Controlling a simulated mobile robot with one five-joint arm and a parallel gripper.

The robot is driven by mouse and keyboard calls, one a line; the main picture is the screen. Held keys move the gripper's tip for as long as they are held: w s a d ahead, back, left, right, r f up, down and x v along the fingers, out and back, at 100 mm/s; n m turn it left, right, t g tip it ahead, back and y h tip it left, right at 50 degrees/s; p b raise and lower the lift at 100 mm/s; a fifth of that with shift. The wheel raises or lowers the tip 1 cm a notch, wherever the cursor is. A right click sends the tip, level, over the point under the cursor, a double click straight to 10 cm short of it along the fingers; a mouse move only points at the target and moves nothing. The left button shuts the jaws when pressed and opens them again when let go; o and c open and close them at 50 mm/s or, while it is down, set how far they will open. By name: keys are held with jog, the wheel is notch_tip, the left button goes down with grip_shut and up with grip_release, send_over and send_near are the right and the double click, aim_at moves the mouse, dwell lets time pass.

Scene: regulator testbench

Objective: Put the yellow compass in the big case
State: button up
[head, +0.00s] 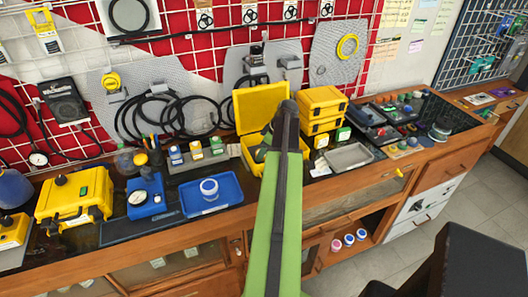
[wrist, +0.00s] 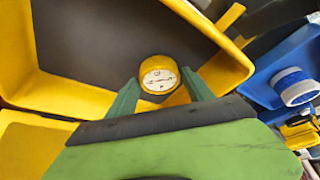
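The yellow compass (wrist: 160,78), round with a white dial, sits between the two dark green fingertips of my gripper (wrist: 158,76) in the wrist view. The fingers appear to touch it on both sides, its dial facing the camera. The big yellow case (head: 250,98) stands open on the bench with its lid up in the head view. In the wrist view its yellow walls and dark inside (wrist: 75,45) fill much of the picture behind the compass. My arm hides the compass and part of the case in the head view. I cannot tell whether the compass touches the case floor.
A blue tray (head: 228,192) with a white-and-blue roll (head: 209,188) lies left of the case. Stacked yellow boxes (head: 320,100) and a grey tray (head: 350,157) are to its right. A closed yellow case (head: 80,190) stands far left. A pegboard wall is behind.

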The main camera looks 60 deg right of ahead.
jog(key=shift+o, duration=1.1)
jog(key=shift+r, duration=0.1)
jog(key=shift+r+p, duration=0.25)
jog(key=shift+p, duration=0.1)
jog(key=p+v, duration=1)
jog(key=v, duration=0.1)
jog(key=shift+s+r+p, duration=0.25)
jog(key=shift+p, duration=0.1)
